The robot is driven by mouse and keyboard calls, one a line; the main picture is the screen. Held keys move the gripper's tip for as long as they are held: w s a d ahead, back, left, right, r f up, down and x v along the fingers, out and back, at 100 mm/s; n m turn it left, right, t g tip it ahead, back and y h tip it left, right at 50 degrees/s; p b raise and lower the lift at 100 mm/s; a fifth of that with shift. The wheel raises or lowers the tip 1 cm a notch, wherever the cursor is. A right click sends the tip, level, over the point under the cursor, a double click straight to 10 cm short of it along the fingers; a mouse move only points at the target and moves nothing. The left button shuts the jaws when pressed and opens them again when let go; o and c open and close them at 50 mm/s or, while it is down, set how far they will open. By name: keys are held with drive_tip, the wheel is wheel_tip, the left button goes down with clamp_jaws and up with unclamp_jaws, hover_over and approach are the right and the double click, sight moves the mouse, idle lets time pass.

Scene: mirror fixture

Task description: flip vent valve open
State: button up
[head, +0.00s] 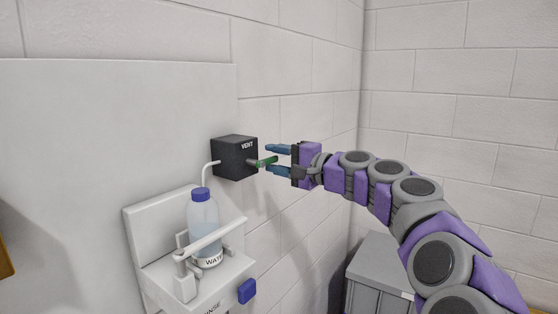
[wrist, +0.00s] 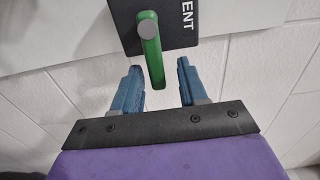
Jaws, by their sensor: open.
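The vent valve is a black box (head: 234,157) labelled VENT on the wall, with a green lever handle (head: 265,162) sticking out to the right. In the wrist view the green handle (wrist: 151,52) hangs from a grey pivot on the black box (wrist: 187,22). My gripper (head: 278,160) is open, with one blue finger above the handle and one below it in the head view.
A thin white tube runs from the box down to a clear bottle (head: 203,215) with a blue cap, held on a white wall bracket (head: 160,230). A blue block (head: 247,291) sits at the bracket's lower right. A grey bin (head: 375,275) stands in the corner below my arm.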

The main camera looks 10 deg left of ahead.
drive_tip(key=shift+s+a+f, duration=0.1)
drive_tip(key=shift+s, duration=0.05)
drive_tip(key=shift+s+d, duration=0.2)
drive_tip(key=shift+d, duration=0.1)
drive_tip(key=b+v, duration=0.2)
drive_tip(key=v, duration=1.4)
drive_tip(key=shift+w+d, duration=0.2)
drive_tip(key=shift+w, duration=0.1)
